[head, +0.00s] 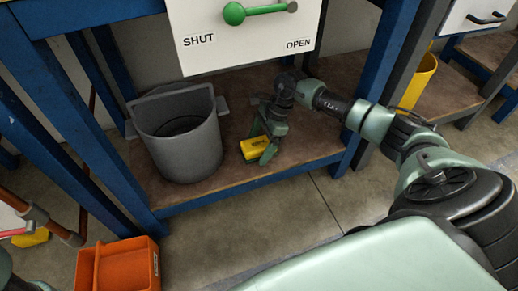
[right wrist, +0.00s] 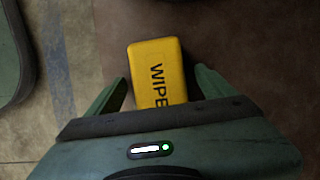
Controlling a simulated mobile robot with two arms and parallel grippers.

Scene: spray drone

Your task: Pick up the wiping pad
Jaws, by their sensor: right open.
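The wiping pad (head: 253,148) is a yellow block lying on the brown lower shelf, right of a grey bucket. My right gripper (head: 262,148) is down at the pad, with a green finger on its near right side. In the right wrist view the pad (right wrist: 158,75) shows black letters reading "WIPE", the last partly covered. There the right gripper (right wrist: 162,92) is open, its fingers on either side of the pad's near end. A gap shows at the right finger's tip; contact lower down cannot be told. My left gripper is not in view.
The grey bucket (head: 180,140) stands on the shelf (head: 215,196) close left of the pad. Blue table legs (head: 375,80) frame the shelf. A white panel with a green lever (head: 262,10) hangs above. An orange bin (head: 118,268) stands on the floor at lower left.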

